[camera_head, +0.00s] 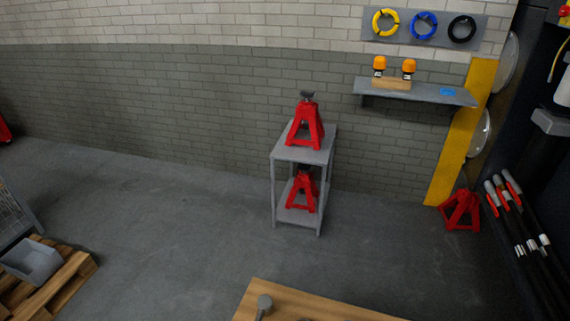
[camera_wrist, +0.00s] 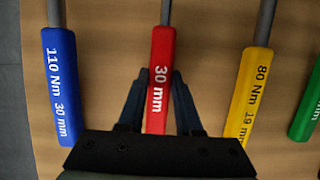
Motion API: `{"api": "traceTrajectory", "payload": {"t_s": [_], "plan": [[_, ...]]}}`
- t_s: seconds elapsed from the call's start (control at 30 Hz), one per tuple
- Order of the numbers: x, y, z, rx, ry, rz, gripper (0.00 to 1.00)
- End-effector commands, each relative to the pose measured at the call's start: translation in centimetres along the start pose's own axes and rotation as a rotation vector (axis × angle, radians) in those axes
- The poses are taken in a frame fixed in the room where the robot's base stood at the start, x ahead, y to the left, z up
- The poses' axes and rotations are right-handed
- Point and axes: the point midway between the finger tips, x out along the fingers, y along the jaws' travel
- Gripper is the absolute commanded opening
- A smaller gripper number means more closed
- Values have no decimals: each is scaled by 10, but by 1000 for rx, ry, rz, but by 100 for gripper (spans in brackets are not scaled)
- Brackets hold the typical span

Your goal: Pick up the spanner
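Several spanners with coloured handles lie side by side on a wooden surface in the wrist view. The red-handled spanner (camera_wrist: 161,78), marked 30 mm, is in the middle. A blue-handled one (camera_wrist: 59,85), marked 110 Nm 30 mm, lies to its left. A yellow-handled one (camera_wrist: 247,95), marked 80 Nm 19 mm, lies to its right. Part of a green handle (camera_wrist: 308,110) shows at the right edge. My gripper (camera_wrist: 162,74) has one finger on each side of the red handle, with the tips very close to its edges. Whether they press on it is unclear.
In the head view, a wooden tabletop (camera_head: 270,290) shows at the bottom. Beyond it, a grey metal stand (camera_head: 300,154) holds red jack stands (camera_head: 308,124). A wooden pallet (camera_head: 62,285) with a grey bin (camera_head: 32,262) is at left. Open floor (camera_head: 150,220) lies between.

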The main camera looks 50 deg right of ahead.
Motion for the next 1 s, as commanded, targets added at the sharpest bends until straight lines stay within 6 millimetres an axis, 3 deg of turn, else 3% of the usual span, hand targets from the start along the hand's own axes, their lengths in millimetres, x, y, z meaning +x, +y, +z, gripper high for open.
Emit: {"api": "traceTrajectory", "payload": {"t_s": [0.03,0.13,1.0], "plan": [[0,0,0,0,0,0,17],[0,0,0,0,0,0,0],[0,0,0,0,0,-1,0]]}}
